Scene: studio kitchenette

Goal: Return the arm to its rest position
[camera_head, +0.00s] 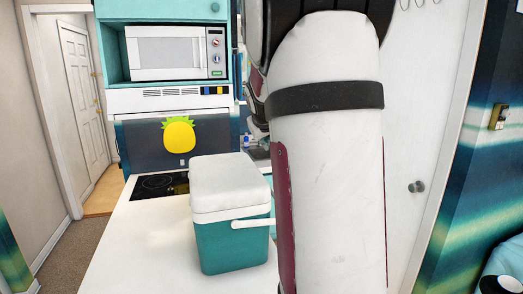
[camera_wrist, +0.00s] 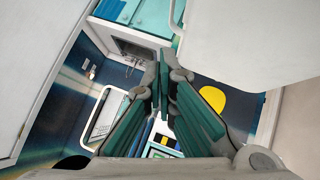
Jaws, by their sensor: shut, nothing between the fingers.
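My arm (camera_head: 328,170) fills the centre right of the head view, raised and close to the camera. My gripper is not clearly seen there, as the arm covers much of that area. In the wrist view my gripper (camera_wrist: 168,82) shows its teal-padded fingers drawn together, with nothing held between them. The fingers point away from the camera into open space, apart from any object that I can make out.
A teal cooler with a white lid (camera_head: 230,215) stands on the white counter (camera_head: 135,240), left of my arm. Behind are a black cooktop (camera_head: 158,186), a microwave (camera_head: 168,54) and a yellow pineapple decoration (camera_head: 179,134). A white door (camera_head: 425,130) is at right. The counter's left part is clear.

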